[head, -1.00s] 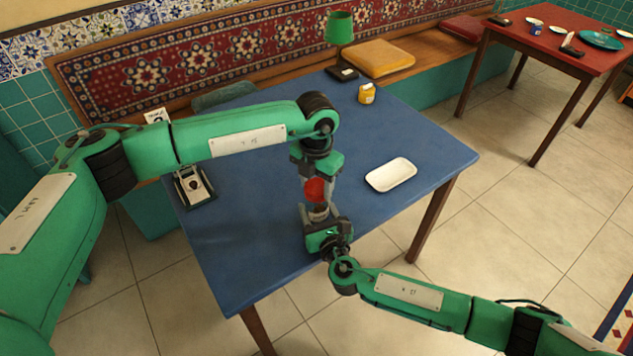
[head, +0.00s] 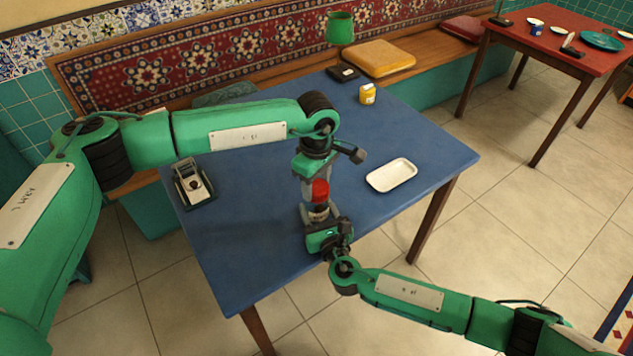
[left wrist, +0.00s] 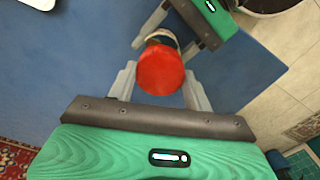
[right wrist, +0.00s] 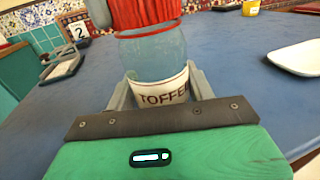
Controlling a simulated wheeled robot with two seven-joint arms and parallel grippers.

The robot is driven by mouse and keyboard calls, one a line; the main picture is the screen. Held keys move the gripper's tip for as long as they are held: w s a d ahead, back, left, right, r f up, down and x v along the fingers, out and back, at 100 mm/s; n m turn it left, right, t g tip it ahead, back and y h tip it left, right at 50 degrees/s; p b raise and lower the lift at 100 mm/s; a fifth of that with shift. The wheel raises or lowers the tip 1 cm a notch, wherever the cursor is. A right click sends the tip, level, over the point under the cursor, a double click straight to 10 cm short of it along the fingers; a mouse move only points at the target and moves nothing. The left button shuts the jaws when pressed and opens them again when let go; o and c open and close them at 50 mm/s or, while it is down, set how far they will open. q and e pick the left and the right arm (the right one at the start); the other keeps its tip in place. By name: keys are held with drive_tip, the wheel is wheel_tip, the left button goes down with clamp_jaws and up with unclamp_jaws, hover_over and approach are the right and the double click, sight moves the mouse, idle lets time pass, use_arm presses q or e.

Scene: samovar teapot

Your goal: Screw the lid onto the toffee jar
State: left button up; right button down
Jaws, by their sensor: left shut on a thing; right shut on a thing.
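The toffee jar (right wrist: 155,58) is clear glass with a cream label, and stands upright in the right wrist view. My right gripper (head: 318,216) is shut around its labelled lower part. The red ribbed lid (right wrist: 145,12) is at the jar's mouth, upright above the glass; I cannot tell how far it is threaded. It also shows from above in the left wrist view (left wrist: 160,70), between the fingers of my left gripper (head: 319,187). The left gripper comes down from above and is shut on the lid. The jar is mostly hidden by the grippers in the head view.
The blue table (head: 250,250) has free room around the grippers. A white tray (head: 391,175) lies to the right, a yellow jar (head: 367,94) farther back. A dark-framed device (head: 193,184) stands at the left. A green lamp (head: 340,30) is at the back.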

use_arm(q)
drive_tip(key=m, duration=0.4)
drive_tip(key=shift+w, duration=0.1)
drive_tip(key=o, duration=1)
drive_tip(key=shift+o, duration=0.2)
wheel_tip(320, 180, up, 12)
use_arm(e)
drive_tip(key=shift+c, duration=2.3)
unclamp_jaws()
use_arm(q)
drive_tip(key=shift+f+b, duration=0.5)
drive_tip(key=shift+b, duration=0.05)
use_arm(e)
drive_tip(key=v, duration=1.4)
